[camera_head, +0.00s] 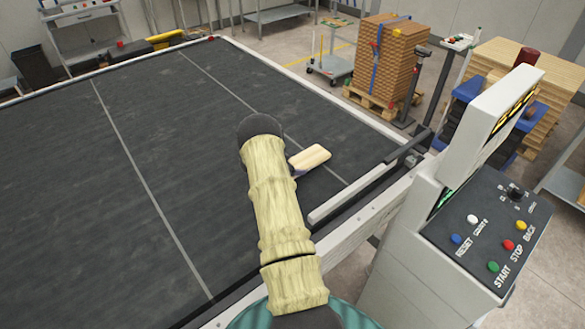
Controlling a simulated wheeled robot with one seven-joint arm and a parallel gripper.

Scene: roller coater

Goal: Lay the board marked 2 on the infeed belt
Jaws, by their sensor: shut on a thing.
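A small light wooden board (310,157) shows just right of my arm's end, over the dark infeed belt (170,150). No number can be read on it. My gripper (297,170) is mostly hidden behind my sleeved arm; only a dark bit shows at the board's near left edge, and it is shut on the board. I cannot tell whether the board touches the belt or is held a little above it. The belt is wide, with pale lines running along it, and its visible surface is otherwise bare.
A pale guide bar (350,194) lies along the belt's near right edge. A control panel (485,230) with coloured buttons stands at the right. Beyond are a strapped wood stack (392,60), a trolley (332,62) and a pallet stack (510,65). The belt's left side is clear.

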